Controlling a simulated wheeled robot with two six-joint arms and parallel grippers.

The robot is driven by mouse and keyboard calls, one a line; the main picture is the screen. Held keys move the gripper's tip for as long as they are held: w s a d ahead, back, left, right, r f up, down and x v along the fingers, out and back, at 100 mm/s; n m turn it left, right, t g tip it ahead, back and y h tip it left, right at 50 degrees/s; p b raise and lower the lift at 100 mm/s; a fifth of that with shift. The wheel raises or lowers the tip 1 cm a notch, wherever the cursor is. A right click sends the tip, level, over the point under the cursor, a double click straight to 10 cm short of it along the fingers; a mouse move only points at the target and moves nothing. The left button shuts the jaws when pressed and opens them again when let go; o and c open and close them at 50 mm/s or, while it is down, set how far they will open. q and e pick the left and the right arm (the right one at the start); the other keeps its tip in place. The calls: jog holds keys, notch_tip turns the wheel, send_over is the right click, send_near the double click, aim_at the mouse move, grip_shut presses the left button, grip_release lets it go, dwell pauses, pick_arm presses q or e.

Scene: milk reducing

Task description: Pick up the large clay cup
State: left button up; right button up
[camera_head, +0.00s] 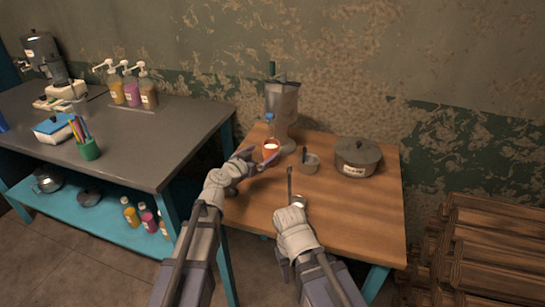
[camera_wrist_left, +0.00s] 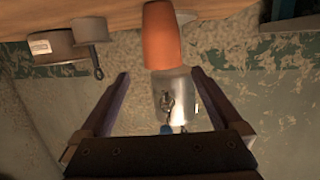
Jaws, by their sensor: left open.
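In the left wrist view the clay cup (camera_wrist_left: 161,38) shows upside down, between and beyond the fingertips. My left gripper (camera_head: 262,157) is open and empty, its fingers spread close to the cup. In the wrist view a gap shows between each finger of the left gripper (camera_wrist_left: 160,74) and the cup. My right gripper (camera_head: 298,208) is at the table's front, by a small metal vessel with a long thin handle; its fingers are not clear.
The table's right front (camera_head: 365,215) is clear.

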aim_at(267, 149)
pick_arm(q)
jog(key=shift+a+f+b+x, duration=0.1)
jog(key=shift+b+x, duration=0.4)
jog(key=shift+x, duration=1.45)
jog(key=shift+a+f+b+x, duration=0.15)
jog(key=shift+b+x, duration=0.35)
jog(key=shift+x, duration=1.5)
pick_arm(e)
jog(key=shift+f, duration=0.95)
